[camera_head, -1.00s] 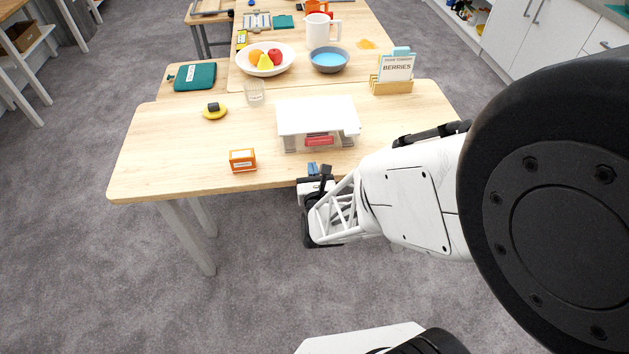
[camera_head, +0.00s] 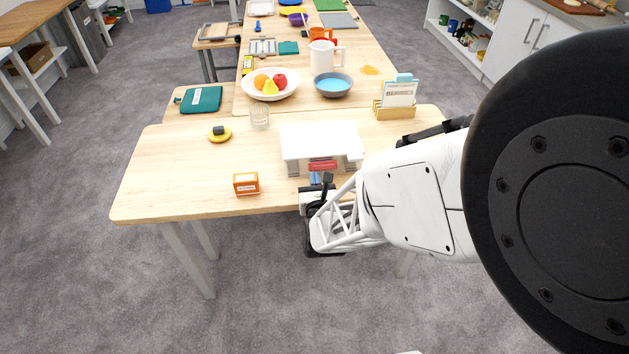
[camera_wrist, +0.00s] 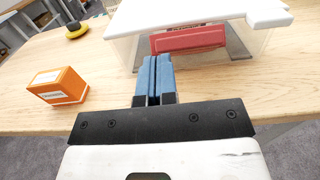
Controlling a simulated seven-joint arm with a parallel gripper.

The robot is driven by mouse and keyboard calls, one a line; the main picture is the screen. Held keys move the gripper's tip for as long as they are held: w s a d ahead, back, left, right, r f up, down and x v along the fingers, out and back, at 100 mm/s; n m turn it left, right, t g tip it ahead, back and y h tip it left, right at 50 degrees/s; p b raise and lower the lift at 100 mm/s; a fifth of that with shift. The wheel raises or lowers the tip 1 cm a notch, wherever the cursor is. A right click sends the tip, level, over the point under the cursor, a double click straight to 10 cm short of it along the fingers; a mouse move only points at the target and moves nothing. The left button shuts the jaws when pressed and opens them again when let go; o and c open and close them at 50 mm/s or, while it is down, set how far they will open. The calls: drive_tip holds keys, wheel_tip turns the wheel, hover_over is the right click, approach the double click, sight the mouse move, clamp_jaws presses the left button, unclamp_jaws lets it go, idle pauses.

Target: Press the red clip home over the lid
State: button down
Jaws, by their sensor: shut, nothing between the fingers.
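The red clip (camera_head: 322,166) is on the front of a clear box (camera_head: 293,168) with a white lid (camera_head: 318,140), at the front of the table. In the wrist view the clip (camera_wrist: 188,40) is a red bar hanging just below the edge of the lid (camera_wrist: 190,12), slightly tilted in the picture. I cannot tell whether its top grips the lid. My gripper (camera_head: 315,178) is just in front of the box at the table's front edge. In the wrist view its blue fingertips (camera_wrist: 155,60) are together and empty, just below the clip's left part, apparently not touching it.
An orange box (camera_head: 246,184) stands on the table left of my gripper; it also shows in the wrist view (camera_wrist: 58,87). A yellow ring-shaped object (camera_head: 219,134), a glass (camera_head: 260,116), a fruit bowl (camera_head: 270,96) and a card holder (camera_head: 395,110) stand farther back.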

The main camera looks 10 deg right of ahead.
sight(313, 166)
drive_tip(key=shift+w+r+g, duration=0.2)
drive_tip(key=shift+r+g, duration=0.2)
drive_tip(key=shift+g, duration=0.7)
drive_tip(key=shift+w+r+g, duration=0.1)
drive_tip(key=shift+r+g, duration=0.05)
drive_tip(key=shift+g, duration=0.45)
drive_tip(key=shift+w+r+g, duration=0.3)
drive_tip(key=shift+r+g, duration=0.15)
drive_tip(key=shift+g, duration=0.15)
drive_tip(key=shift+w+r+g, duration=0.2)
drive_tip(key=shift+g, duration=0.55)
drive_tip(key=shift+w+r+g, duration=0.2)
drive_tip(key=shift+g, duration=0.55)
drive_tip(key=shift+w+r, duration=0.4)
drive_tip(key=shift+w, duration=0.1)
drive_tip(key=shift+w+r+g, duration=0.25)
drive_tip(key=shift+w+g, duration=0.15)
drive_tip(key=shift+g, duration=0.5)
idle(2.8)
